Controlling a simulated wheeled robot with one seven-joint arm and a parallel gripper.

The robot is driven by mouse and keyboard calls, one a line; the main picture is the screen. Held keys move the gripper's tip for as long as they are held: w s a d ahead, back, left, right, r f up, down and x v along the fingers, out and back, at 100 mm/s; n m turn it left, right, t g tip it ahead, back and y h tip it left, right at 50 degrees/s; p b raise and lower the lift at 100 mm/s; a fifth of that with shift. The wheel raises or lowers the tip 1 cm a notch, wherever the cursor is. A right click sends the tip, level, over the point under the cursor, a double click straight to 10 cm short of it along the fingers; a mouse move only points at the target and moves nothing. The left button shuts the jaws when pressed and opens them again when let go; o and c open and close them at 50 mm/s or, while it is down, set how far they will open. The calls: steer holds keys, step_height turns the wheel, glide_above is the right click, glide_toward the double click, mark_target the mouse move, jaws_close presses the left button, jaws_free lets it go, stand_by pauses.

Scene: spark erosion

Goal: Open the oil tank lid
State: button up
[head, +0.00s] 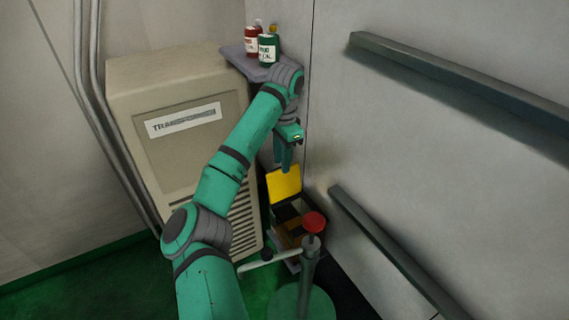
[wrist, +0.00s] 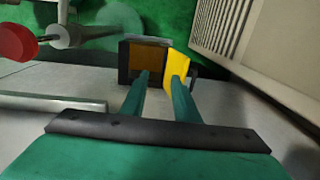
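The oil tank (head: 289,238) is a dark box low between the cabinet and the wall. Its yellow lid (head: 284,186) stands raised at the tank's far side in the head view. In the wrist view the tank (wrist: 126,64) shows a brown inside, and the lid (wrist: 178,63) stands up along its right edge. My gripper (head: 285,168) points down above the lid. In the wrist view its two fingers (wrist: 159,76) are apart with nothing between them. The right finger overlaps the lid in the picture; I cannot tell whether they touch.
A post with a red knob (head: 314,222) and a side bar stands in front of the tank. The beige transformer cabinet (head: 160,100) is on the left. Rails (head: 400,255) run along the right wall. Bottles (head: 268,50) stand on a shelf (head: 240,62) behind my arm.

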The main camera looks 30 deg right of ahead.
steer(key=shift+s+a+r, duration=0.35)
steer(key=shift+s, duration=0.3)
steer(key=shift+s+a+r, duration=0.3)
steer(key=shift+s+a, duration=0.05)
steer(key=shift+s, duration=0.35)
steer(key=shift+s+a+r, duration=0.35)
steer(key=shift+s, duration=0.3)
